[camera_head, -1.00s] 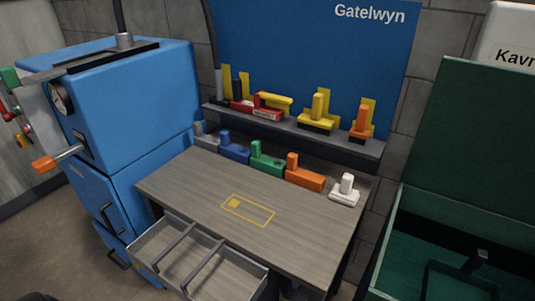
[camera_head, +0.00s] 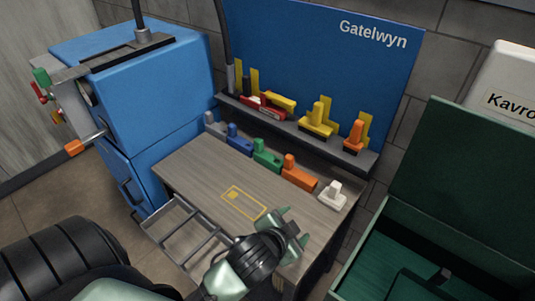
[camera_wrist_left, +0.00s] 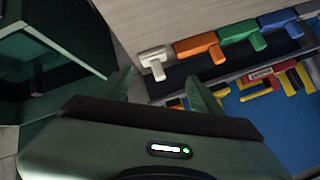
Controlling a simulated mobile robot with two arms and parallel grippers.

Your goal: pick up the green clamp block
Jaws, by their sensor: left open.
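The green clamp block (camera_head: 267,156) stands in the row at the back of the workbench (camera_head: 195,170), between the blue block and the orange block. It also shows at the top of the left wrist view (camera_wrist_left: 238,28). My left gripper (camera_head: 291,224) is open and empty, over the front right part of the bench and apart from the green block. In the left wrist view its fingers (camera_wrist_left: 162,90) are spread, with the green block beyond them to the upper right. My right gripper is not in view.
Blue (camera_head: 239,143), orange (camera_head: 299,173) and white (camera_head: 333,194) blocks share the row. A shelf (camera_head: 285,124) with coloured pieces stands behind. An open drawer (camera_head: 165,239) juts out in front. An open green case (camera_head: 440,245) is at right. The bench middle is clear.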

